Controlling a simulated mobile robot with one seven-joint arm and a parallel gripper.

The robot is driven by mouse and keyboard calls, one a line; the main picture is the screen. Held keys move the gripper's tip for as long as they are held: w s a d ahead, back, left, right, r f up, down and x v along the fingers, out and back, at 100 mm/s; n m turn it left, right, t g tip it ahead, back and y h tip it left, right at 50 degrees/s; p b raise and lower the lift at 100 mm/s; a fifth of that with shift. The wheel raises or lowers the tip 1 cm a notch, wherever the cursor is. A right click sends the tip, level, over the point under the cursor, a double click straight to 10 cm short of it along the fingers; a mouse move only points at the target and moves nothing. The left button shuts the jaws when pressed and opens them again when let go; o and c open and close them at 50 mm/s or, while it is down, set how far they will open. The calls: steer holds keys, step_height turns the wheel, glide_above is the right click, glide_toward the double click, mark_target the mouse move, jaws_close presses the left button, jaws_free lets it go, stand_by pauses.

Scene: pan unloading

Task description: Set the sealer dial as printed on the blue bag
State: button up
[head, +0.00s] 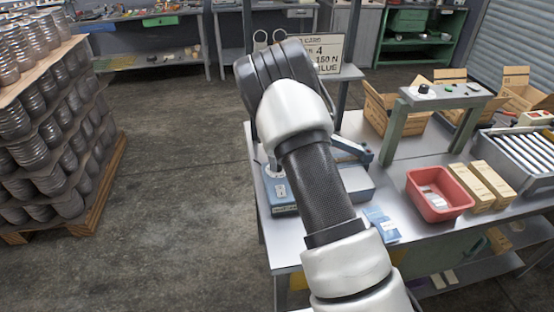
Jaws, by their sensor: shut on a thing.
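The sealer is a blue bench device (283,207) at the left end of the metal table, partly covered by my arm. A pale label shows on its front face, too small to read. I cannot make out its dial or dial setting. The blue bag (380,222) lies flat on the table to the right of my arm; its print is too small to read. My arm reaches up over the sealer, with its dark wrist above the table's far left end. My gripper's fingers are hidden behind the arm.
A card sign (330,52) behind the table shows "4", "150 N" and "BLUE", partly covered by my wrist. A red bin (440,207), tan cartons (483,186), a green-legged stand (391,132) and a roller conveyor (522,155) occupy the right. Stacked cans stand on a pallet (95,205) at left.

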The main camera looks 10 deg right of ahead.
steer(key=o, duration=1)
steer(key=shift+o, duration=0.2)
step_height(320, 180, up, 18)
steer(key=shift+f, duration=0.25)
steer(key=s+d+r+n+t+y, duration=0.1)
steer(key=s+d+r+n+t, duration=0.1)
steer(key=s+r+n, duration=1.15)
steer(key=s+a+f+n+t, duration=0.1)
steer(key=s+f+n, duration=0.1)
steer(key=s+n, duration=0.4)
steer(key=s+a+f+n+t+h, duration=0.1)
steer(key=s+n, duration=0.6)
steer(key=s, duration=0.9)
step_height(320, 180, down, 3)
steer(key=shift+s+r+t, duration=0.2)
steer(key=shift+s+t, duration=0.1)
steer(key=shift+t, duration=0.5)
